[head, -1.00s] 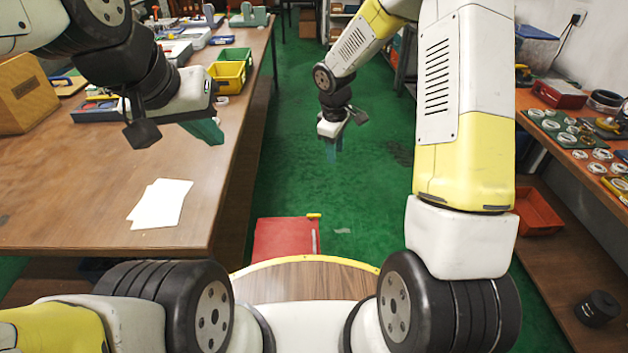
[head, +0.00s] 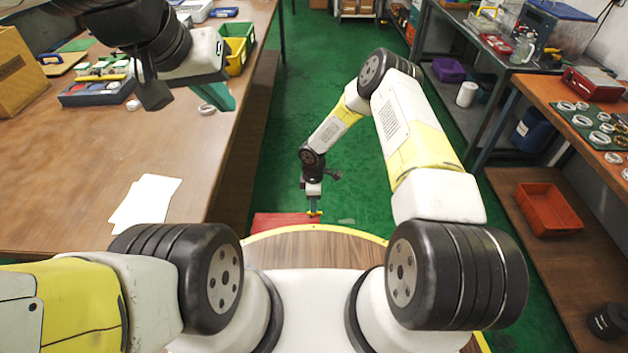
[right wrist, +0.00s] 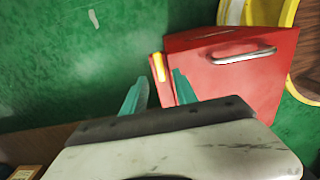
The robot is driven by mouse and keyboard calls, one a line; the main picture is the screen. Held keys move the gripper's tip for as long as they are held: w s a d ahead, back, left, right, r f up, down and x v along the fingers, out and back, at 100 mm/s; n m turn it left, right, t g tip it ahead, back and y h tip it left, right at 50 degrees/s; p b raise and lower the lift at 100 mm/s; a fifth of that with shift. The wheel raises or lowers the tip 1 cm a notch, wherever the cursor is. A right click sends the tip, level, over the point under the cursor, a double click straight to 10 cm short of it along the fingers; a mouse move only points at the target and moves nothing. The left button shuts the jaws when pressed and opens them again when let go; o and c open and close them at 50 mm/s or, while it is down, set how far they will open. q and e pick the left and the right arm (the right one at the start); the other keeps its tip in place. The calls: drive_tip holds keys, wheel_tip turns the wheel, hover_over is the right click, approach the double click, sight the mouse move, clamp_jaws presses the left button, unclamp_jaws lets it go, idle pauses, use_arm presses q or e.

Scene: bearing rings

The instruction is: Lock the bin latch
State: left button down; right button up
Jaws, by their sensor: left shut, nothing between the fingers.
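The red bin (head: 280,222) is low on the floor side in front of my base, partly hidden by the base's rim. Its red lid (right wrist: 225,75) with a silver handle (right wrist: 244,56) shows in the right wrist view. The yellow latch (right wrist: 158,67) is at the bin's left edge there, and also shows in the head view (head: 314,213). My right gripper (head: 314,207) is at the latch, pointing down. Its teal fingers (right wrist: 158,82) are apart, with the latch appearing between their tips; contact cannot be told. My left gripper (head: 222,104) is shut and empty above the left table.
A long wooden table (head: 80,190) with papers (head: 145,202) and trays stands left. A wooden bench (head: 540,100) with rings stands right, with a red-orange crate (head: 547,210) on its lower shelf. Green floor (head: 310,60) lies open between them.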

sight(315, 215)
drive_tip(key=shift+f, duration=2.25)
clamp_jaws()
